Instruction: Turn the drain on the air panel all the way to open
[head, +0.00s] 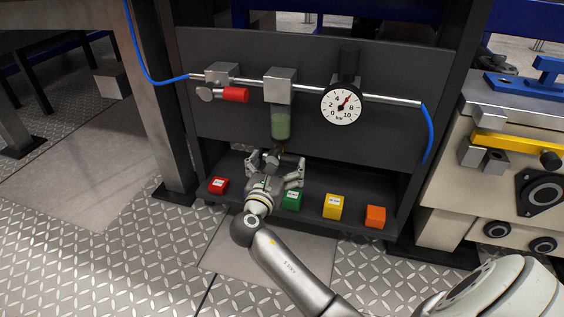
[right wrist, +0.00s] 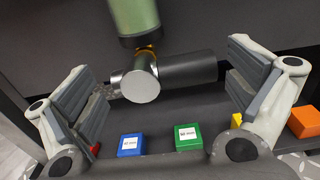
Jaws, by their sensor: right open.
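The dark air panel (head: 200,130) stands ahead with a filter bowl of green tint (head: 280,125) at its middle. In the right wrist view the drain (right wrist: 185,69) hangs under the bowl (right wrist: 134,14) on a brass fitting (right wrist: 147,48). It has a dark cylindrical bar pointing right and a round grey end facing the camera. My right gripper (head: 275,165) is just below the bowl; in the wrist view its open fingers (right wrist: 165,80) stand left and right of the drain, with visible gaps. The head view partly hides the drain. My left gripper is out of view.
A red-handled valve (head: 234,95) and a pressure gauge (head: 341,104) flank the bowl. Red (head: 218,185), green (head: 292,200), yellow (head: 333,206) and orange (head: 375,217) blocks lie on the ledge below; a blue block (right wrist: 131,145) shows in the wrist view.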

